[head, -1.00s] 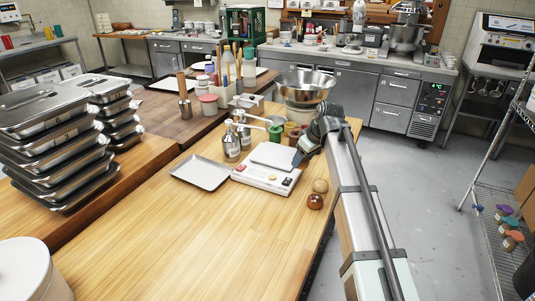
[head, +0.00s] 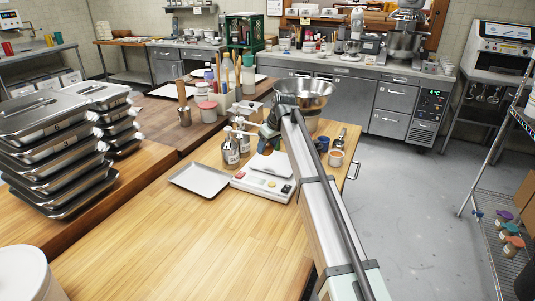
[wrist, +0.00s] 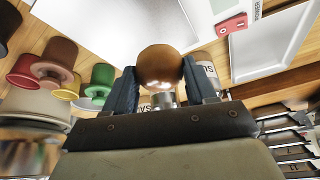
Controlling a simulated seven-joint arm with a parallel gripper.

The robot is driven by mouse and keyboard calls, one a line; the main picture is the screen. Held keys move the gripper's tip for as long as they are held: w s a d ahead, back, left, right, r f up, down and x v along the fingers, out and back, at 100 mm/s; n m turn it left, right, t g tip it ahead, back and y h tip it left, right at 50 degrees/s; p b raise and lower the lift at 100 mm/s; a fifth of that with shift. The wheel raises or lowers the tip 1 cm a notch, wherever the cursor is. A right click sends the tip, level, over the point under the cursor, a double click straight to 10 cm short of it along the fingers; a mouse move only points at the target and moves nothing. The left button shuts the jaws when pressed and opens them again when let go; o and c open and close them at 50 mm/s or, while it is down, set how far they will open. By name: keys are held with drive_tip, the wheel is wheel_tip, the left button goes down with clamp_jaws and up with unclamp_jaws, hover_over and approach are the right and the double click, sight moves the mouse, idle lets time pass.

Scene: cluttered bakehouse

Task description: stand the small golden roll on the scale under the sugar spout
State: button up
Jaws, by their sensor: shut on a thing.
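My gripper (head: 268,132) is shut on the small golden roll (wrist: 160,66), which shows golden brown between its two fingers (wrist: 160,88) in the wrist view. In the head view the gripper is at the back edge of the white scale (head: 260,184), and I cannot make out the roll there. The scale's pale plate (head: 272,164) is bare where I see it; a plate edge shows at the top of the wrist view (wrist: 120,18). Dispenser bottles (head: 231,152) with spouts stand behind the scale.
A metal tray (head: 200,180) lies left of the scale. Coloured jars, including a green one (wrist: 101,76), crowd the wrist view's left side. A steel bowl (head: 305,93) stands behind my arm. An orange-topped jar (head: 336,158) is to the right.

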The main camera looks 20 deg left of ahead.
sight(267, 153)
drive_tip(key=shift+f, duration=1.75)
drive_tip(key=shift+f, duration=0.6)
drive_tip(key=o, duration=0.8)
drive_tip(key=shift+r, duration=0.4)
drive_tip(key=v, duration=1.2)
drive_tip(key=shift+r, duration=0.2)
